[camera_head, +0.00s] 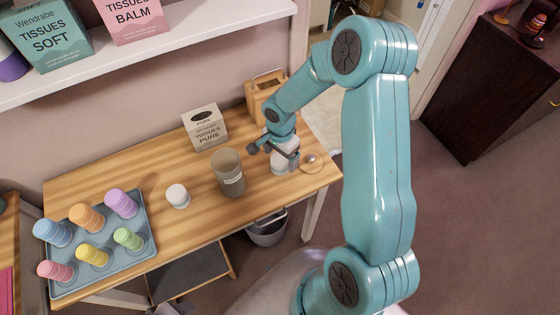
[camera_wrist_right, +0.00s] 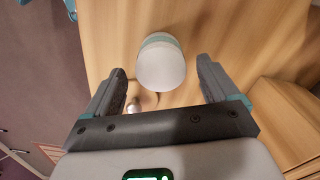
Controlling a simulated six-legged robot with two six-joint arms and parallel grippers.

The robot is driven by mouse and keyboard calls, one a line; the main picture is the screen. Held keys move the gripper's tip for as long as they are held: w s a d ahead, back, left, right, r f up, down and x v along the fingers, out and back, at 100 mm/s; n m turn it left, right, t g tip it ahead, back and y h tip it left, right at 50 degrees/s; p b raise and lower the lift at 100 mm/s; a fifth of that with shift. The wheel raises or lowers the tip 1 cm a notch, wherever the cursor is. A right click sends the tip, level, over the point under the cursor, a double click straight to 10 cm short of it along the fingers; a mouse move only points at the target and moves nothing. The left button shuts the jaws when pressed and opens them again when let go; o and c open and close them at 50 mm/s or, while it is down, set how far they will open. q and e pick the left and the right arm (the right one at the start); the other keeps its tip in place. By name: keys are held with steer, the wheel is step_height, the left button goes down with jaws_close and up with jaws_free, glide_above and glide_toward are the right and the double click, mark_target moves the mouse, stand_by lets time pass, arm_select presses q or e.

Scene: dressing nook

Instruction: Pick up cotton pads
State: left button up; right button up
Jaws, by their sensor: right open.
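A white, rounded container with a teal band, likely the cotton pads (camera_wrist_right: 161,62), stands on the wooden table just ahead of my right gripper. It lies between the line of the two fingers in the right wrist view. In the head view the white container (camera_head: 280,165) shows under the gripper, partly covered by it. My right gripper (camera_head: 272,147) is open and empty, low over the right end of the table. It also shows in the right wrist view (camera_wrist_right: 158,88), with a finger on each side. I cannot tell contact. My left gripper is not in view.
A grey-brown tumbler (camera_head: 228,172), a white jar (camera_head: 177,195) and a tissue box (camera_head: 205,127) stand left of the gripper. A wooden holder (camera_head: 262,92) is behind it. A blue tray (camera_head: 142,244) holds several coloured stacks. A bin (camera_head: 267,232) is below.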

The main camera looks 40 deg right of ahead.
mark_target(280, 158)
step_height(280, 158, down, 3)
steer(key=shift+w+r, duration=0.1)
steer(key=shift+f, duration=0.4)
steer(key=c, duration=1.1)
